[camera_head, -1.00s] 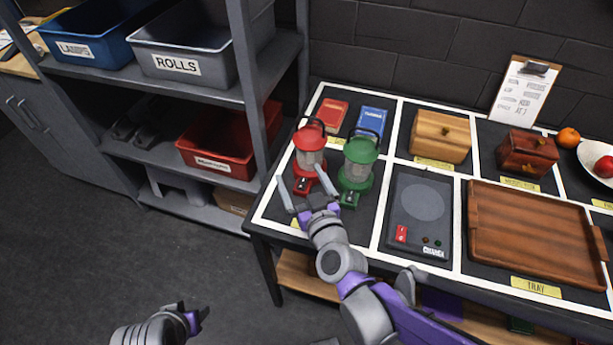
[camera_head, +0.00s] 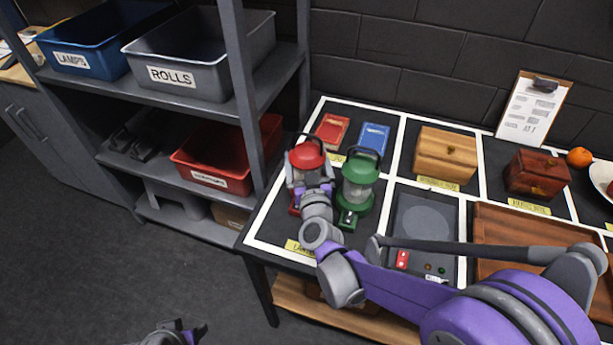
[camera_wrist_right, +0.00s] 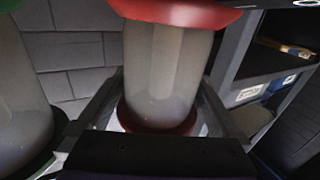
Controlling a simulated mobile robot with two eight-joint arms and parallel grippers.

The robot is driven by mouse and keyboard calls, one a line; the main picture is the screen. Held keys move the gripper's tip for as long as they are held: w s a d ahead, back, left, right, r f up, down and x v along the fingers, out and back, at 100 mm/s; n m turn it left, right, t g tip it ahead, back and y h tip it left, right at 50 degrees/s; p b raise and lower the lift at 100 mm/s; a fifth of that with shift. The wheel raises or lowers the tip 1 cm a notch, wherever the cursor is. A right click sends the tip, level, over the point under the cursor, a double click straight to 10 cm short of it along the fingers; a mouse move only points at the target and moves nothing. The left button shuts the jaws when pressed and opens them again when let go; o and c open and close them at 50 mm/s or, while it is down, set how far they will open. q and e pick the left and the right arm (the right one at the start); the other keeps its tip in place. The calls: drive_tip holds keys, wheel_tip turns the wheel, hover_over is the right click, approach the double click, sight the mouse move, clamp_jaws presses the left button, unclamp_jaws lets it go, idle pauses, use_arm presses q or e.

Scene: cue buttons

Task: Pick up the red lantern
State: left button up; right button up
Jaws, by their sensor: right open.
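The red lantern (camera_head: 307,156) stands upright at the left end of the table, partly hidden by my right gripper. In the right wrist view its clear body (camera_wrist_right: 165,75) fills the middle, with the red cap above and red base below. My right gripper (camera_head: 312,184) is open, with one finger on each side of the lantern's lower body. I cannot tell whether the fingers touch it. The green lantern (camera_head: 358,183) stands close to the right of it, and its edge shows in the right wrist view (camera_wrist_right: 20,100). My left gripper (camera_head: 185,332) is low at the bottom edge, its jaws unclear.
Red and blue books (camera_head: 374,137) lie behind the lanterns. A scale-like device (camera_head: 422,218), a wooden tray (camera_head: 520,232) and two wooden boxes (camera_head: 445,157) are to the right. A shelf with bins (camera_head: 205,62) stands at the left. Dark floor lies in front of it.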

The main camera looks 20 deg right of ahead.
drive_tip(key=shift+w+d, duration=0.1)
drive_tip(key=shift+w, duration=0.75)
clamp_jaws()
